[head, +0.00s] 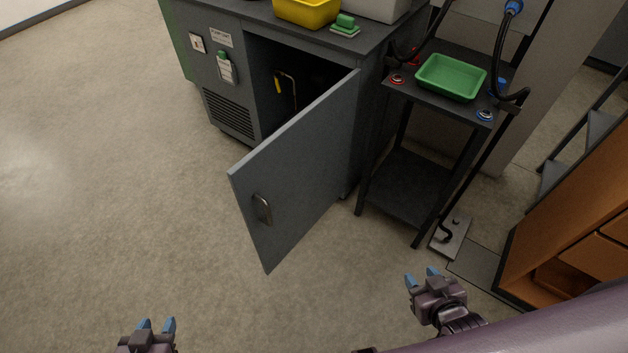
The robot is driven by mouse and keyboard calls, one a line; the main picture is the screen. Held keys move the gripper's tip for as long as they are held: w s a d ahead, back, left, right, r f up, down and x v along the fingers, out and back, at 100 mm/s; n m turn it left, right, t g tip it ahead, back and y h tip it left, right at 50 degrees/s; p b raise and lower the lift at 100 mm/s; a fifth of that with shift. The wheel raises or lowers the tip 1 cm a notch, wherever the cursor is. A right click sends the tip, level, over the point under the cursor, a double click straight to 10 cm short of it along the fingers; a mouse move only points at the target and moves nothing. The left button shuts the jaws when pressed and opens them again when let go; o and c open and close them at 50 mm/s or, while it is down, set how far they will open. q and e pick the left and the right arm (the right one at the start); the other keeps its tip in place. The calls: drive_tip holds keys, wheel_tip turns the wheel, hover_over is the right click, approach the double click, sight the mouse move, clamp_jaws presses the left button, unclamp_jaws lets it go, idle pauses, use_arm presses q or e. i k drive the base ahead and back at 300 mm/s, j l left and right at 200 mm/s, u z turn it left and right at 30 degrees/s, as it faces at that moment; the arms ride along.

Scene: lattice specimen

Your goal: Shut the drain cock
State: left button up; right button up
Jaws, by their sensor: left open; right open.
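Inside the open cabinet, a thin pipe with a yellow lever (277,82) shows; it looks like the drain cock. The lever hangs roughly upright, and the dark interior hides its details. The cabinet door (305,165) stands swung wide open, with a metal handle (262,208) on its face. My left gripper (157,324) is open and empty at the bottom left, over the floor and well short of the cabinet. My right gripper (422,275) is open and empty at the lower right, in front of the small stand and away from the door.
A dark side stand (410,180) holds a green tray (451,77), with black hoses above it. An orange-brown wooden unit (575,225) stands at right. The floor at left is clear.

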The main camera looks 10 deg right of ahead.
sight(276, 77)
drive_tip(key=u, duration=0.5)
drive_tip(key=i+j+u, duration=0.1)
drive_tip(key=u, duration=0.25)
drive_tip(key=i+j+u, duration=0.1)
drive_tip(key=u, duration=0.3)
drive_tip(key=i+u, duration=0.35)
drive_tip(key=i, duration=1.2)
drive_tip(key=i+z, duration=0.45)
drive_tip(key=i+j+z, duration=0.2)
drive_tip(key=i+z, duration=0.25)
drive_tip(key=i+l+z, duration=0.1)
drive_tip(key=i+z, duration=0.4)
drive_tip(key=i+j+z, duration=0.15)
drive_tip(key=i+z, duration=0.3)
drive_tip(key=i, duration=0.15)
drive_tip(key=i+z, duration=0.15)
drive_tip(key=z, duration=0.3)
drive_tip(key=i+z, duration=0.15)
drive_tip(key=z, duration=0.3)
drive_tip(key=i+j+z, duration=0.15)
drive_tip(key=z, duration=0.3)
